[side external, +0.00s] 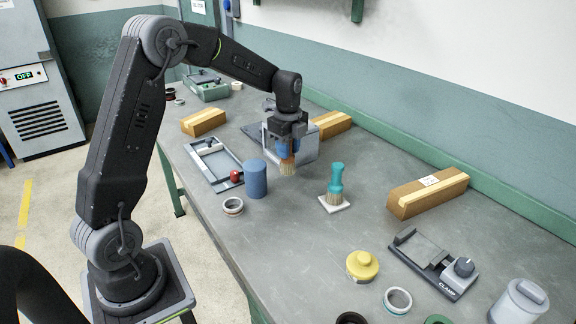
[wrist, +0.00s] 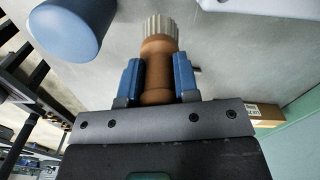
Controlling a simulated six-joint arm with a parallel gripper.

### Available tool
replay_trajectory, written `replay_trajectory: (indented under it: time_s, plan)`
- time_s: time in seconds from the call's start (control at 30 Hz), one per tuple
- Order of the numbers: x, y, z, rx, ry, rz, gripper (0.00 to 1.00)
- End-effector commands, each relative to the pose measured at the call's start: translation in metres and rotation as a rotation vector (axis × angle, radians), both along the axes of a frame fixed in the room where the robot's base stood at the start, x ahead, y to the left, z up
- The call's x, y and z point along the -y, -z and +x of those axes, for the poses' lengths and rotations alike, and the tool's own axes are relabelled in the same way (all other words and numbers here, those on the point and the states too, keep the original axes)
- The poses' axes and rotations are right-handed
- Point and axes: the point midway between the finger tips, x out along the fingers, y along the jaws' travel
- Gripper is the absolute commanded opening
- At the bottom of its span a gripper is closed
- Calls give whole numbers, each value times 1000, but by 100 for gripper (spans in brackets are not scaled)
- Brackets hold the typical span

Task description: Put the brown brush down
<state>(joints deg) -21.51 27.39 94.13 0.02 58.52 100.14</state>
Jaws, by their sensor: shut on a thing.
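The brown brush (wrist: 157,62) is between the blue fingers of my gripper (wrist: 158,78) in the wrist view, with its pale bristles pointing away from the wrist. In the side external view my gripper (side external: 288,148) is shut on the brush and points down. The brush's bristles (side external: 287,168) show below the fingers, close over the grey bench. Whether the bristles touch the bench I cannot tell. The brush looks upright.
A blue cylinder (side external: 256,180) stands left of the brush. A teal brush (side external: 335,182) stands on a white pad (side external: 334,204) to the right. A grey box (side external: 304,150) is behind. A clamp fixture (side external: 213,162) lies left. Bare bench (side external: 300,240) lies in front.

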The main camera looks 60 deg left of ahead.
Motion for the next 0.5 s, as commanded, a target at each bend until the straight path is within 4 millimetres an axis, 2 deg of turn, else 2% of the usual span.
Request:
replay_trajectory:
  time_s: [0.17, 0.4, 0.5]
  plan:
    - [0, 13, 0, -1, 1, 0, 0]
    - [1, 44, 0, -1, 1, 0, 0]
    - [0, 45, 0, 2, 1, 0, 0]
